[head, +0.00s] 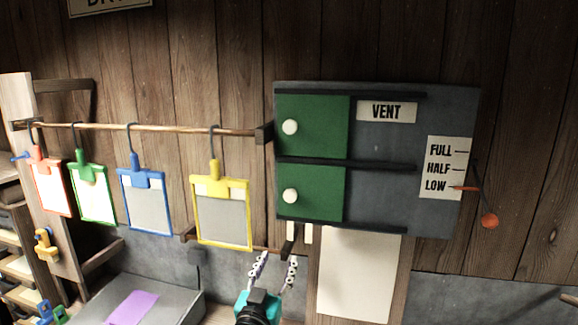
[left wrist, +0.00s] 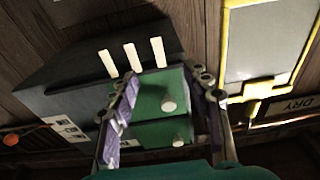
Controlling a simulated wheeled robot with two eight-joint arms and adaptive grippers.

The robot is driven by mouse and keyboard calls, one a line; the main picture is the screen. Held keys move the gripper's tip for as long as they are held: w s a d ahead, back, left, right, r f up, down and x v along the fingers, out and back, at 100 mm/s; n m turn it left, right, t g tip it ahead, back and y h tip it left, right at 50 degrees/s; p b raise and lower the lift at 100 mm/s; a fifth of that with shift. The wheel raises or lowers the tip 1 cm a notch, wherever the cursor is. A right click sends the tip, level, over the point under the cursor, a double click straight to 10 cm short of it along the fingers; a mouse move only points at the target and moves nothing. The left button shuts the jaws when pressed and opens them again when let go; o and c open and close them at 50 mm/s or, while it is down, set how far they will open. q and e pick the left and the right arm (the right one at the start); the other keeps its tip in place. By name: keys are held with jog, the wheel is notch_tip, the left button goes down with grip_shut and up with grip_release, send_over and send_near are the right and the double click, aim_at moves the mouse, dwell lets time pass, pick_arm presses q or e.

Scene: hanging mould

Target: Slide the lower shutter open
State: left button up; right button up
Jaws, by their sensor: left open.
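The lower shutter (head: 318,192) is a green panel with a round white knob (head: 290,196) near its left edge. It sits at the left end of its dark rails on the grey vent box (head: 385,195). My left gripper (head: 278,257) is open and empty, below the box and under the shutter's left part. In the left wrist view the scene is turned over; the lower shutter (left wrist: 150,92) and its knob (left wrist: 168,105) appear between the spread fingers (left wrist: 163,72), with no contact visible. My right gripper is not in view.
The upper green shutter (head: 322,126) is also at the left. Pale tabs (head: 308,234) hang under the box. A yellow-framed panel (head: 222,210) hangs left of the box. A pale board (head: 358,272) stands below it. A lever with a red ball (head: 489,221) is at the right.

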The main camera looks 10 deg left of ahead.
aim_at(289, 198)
pick_arm(q)
notch_tip(289, 198, up, 10)
jog(key=w+t+p, duration=0.2)
jog(key=t+p, duration=0.1)
jog(key=p, duration=0.1)
jog(key=x, duration=0.4)
jog(key=d+p+x, duration=0.1)
jog(key=x, duration=0.2)
jog(key=shift+r, duration=0.1)
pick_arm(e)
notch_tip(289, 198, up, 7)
pick_arm(q)
grip_shut()
